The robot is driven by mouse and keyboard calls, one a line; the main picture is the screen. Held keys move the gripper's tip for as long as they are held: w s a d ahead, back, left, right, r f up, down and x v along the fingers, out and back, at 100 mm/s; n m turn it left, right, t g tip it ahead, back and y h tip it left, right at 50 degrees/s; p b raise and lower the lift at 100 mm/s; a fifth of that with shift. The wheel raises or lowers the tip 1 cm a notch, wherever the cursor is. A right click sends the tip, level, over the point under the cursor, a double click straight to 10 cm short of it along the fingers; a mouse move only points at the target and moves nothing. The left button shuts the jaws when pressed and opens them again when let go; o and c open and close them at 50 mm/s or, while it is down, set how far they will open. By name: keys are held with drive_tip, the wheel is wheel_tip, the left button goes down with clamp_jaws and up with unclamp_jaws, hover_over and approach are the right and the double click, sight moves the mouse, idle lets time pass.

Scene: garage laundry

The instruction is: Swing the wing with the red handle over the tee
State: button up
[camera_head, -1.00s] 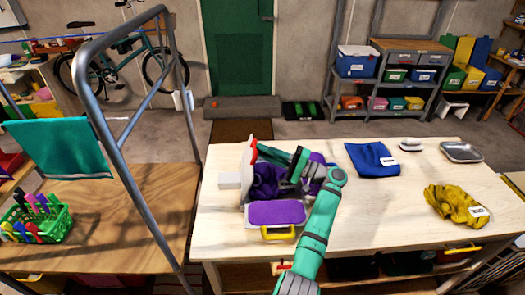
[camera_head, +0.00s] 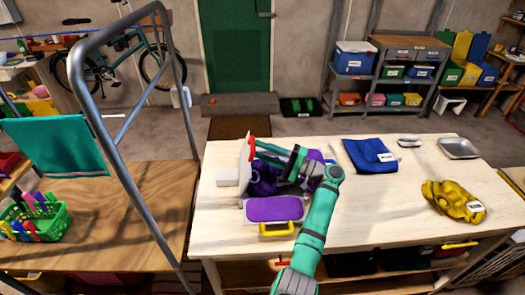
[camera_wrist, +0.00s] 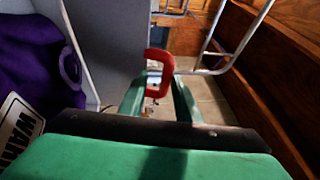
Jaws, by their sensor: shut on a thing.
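A folding board lies on the pale wooden table. Its wing with the red handle (camera_head: 252,148) stands raised, roughly upright, at the left of the purple tee (camera_head: 266,178). In the wrist view my gripper (camera_wrist: 160,88) has its two green fingers at the red handle (camera_wrist: 160,68), shut on it. The grey face of the wing (camera_wrist: 108,42) shows beside the purple tee (camera_wrist: 28,60) there. My gripper (camera_head: 258,150) is partly hidden by my arm in the head view. The front panel with the yellow handle (camera_head: 277,229) lies flat, with a purple top.
A white block (camera_head: 228,177) sits left of the wing. A blue folded cloth (camera_head: 370,156), a yellow cloth (camera_head: 452,200) and a metal tray (camera_head: 459,148) lie to the right. A metal rail (camera_head: 88,100) rises at the left. The table's front right is clear.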

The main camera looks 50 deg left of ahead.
drive_tip(key=shift+s+f, duration=0.25)
drive_tip(key=shift+f, duration=0.3)
drive_tip(key=r+v, duration=0.1)
drive_tip(key=v, duration=0.9)
drive_tip(key=shift+w+d, duration=0.35)
drive_tip(key=shift+w, duration=0.1)
drive_tip(key=shift+w, duration=0.1)
